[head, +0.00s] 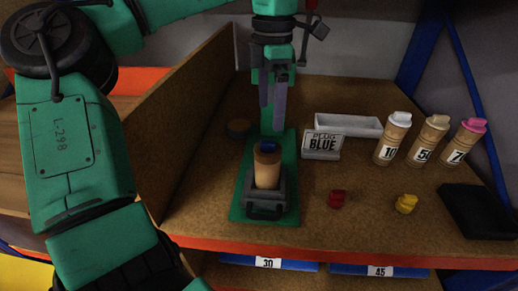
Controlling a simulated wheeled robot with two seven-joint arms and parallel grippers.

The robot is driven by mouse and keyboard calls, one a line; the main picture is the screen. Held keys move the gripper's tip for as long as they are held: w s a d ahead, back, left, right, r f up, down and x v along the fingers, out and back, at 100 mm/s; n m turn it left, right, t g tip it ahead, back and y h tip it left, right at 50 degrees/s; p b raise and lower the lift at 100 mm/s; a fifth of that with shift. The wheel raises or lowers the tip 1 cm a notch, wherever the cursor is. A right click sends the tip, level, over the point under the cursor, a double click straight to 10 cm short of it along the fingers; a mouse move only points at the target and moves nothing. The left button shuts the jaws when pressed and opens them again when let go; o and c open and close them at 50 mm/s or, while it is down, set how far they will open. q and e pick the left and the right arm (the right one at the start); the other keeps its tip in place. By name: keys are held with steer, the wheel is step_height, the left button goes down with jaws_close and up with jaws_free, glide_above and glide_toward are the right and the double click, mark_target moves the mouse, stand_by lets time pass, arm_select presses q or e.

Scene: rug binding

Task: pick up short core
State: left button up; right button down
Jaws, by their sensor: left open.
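A short brown core (266,172) stands upright in a dark clamp-like holder (281,201) on a green base plate (247,178). A blue piece (268,147) shows at its top end. My left gripper (272,118) points down from above, behind or over the core, with its two grey fingers apart and nothing between them. I cannot tell the exact depth between the fingertips and the core. The core's lower end is hidden by the holder. My right gripper is not in view.
A sign reading "PLUG BLUE" (323,144) and a white tray (348,125) stand right of the holder. Several capped, numbered tubes (391,146) stand further right. A red plug (337,198), a yellow plug (405,204) and a black pad (474,210) lie in front. A wooden partition (189,125) rises at left.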

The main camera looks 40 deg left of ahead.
mark_target(268, 152)
arm_select(q)
steer(key=f, duration=0.2)
steer(key=d+f, duration=0.1)
steer(key=f, duration=0.1)
steer(key=s+f, duration=0.1)
steer(key=f, duration=0.1)
steer(key=shift+d+b, duration=0.3)
steer(key=shift+d, duration=0.05)
steer(key=f, duration=0.6)
steer(key=shift+s+a+f, duration=0.25)
steer(key=shift+s+f, duration=0.05)
steer(key=shift+w+a+f, duration=0.1)
steer(key=shift+a+f, duration=0.05)
steer(key=shift+f, duration=0.3)
steer(key=c, duration=1.5)
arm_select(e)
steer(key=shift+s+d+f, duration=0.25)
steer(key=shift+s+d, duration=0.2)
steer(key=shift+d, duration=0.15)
arm_select(q)
steer(key=shift+r, duration=0.1)
steer(key=shift+c, duration=0.2)
